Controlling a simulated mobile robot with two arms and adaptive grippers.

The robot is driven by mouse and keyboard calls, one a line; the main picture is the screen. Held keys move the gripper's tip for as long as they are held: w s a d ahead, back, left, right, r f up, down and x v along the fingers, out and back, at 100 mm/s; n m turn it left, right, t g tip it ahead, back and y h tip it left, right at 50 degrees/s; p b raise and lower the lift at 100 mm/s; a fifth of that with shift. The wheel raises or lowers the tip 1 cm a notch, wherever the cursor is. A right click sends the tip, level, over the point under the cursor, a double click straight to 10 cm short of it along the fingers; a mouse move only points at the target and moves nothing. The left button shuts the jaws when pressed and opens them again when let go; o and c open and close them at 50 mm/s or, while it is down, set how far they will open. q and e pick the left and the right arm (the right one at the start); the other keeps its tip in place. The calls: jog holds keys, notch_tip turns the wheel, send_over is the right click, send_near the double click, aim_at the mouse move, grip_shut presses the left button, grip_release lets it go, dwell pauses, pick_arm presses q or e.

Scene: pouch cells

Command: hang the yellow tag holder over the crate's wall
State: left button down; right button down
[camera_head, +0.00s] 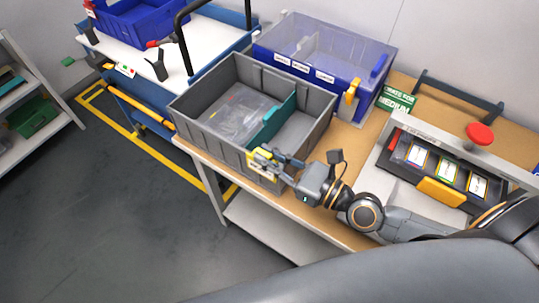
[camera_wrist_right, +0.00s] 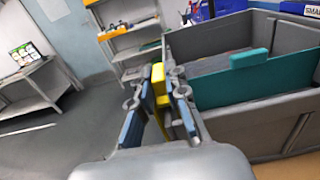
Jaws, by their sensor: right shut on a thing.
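The yellow tag holder (camera_head: 262,164) is between the fingers of my right gripper (camera_head: 271,160), at the near wall of the grey crate (camera_head: 212,146). In the right wrist view the yellow holder (camera_wrist_right: 159,82) shows between the two blue-padded fingers (camera_wrist_right: 156,100), beside the crate's wall (camera_wrist_right: 235,122). The gripper is shut on it. Whether the holder touches or straddles the rim cannot be told. A teal divider (camera_head: 272,123) stands across the crate, with clear bagged contents (camera_head: 233,112) left of it. My left gripper is not in view.
The crate stands on a wooden-topped bench (camera_head: 350,142). Behind it is a blue bin with a clear cover (camera_head: 322,50) and a yellow clip (camera_head: 351,93). A black case with cards (camera_head: 436,168) lies to the right. A white-topped cart (camera_head: 130,62) stands at the left.

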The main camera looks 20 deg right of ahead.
jog(key=shift+f+b, duration=0.3)
jog(key=shift+f, duration=0.05)
jog(key=c, duration=1.3)
grip_release()
jog(key=shift+v, duration=0.8)
jog(key=v, duration=1)
jog(key=shift+s+d, duration=0.15)
jog(key=shift+s, duration=0.1)
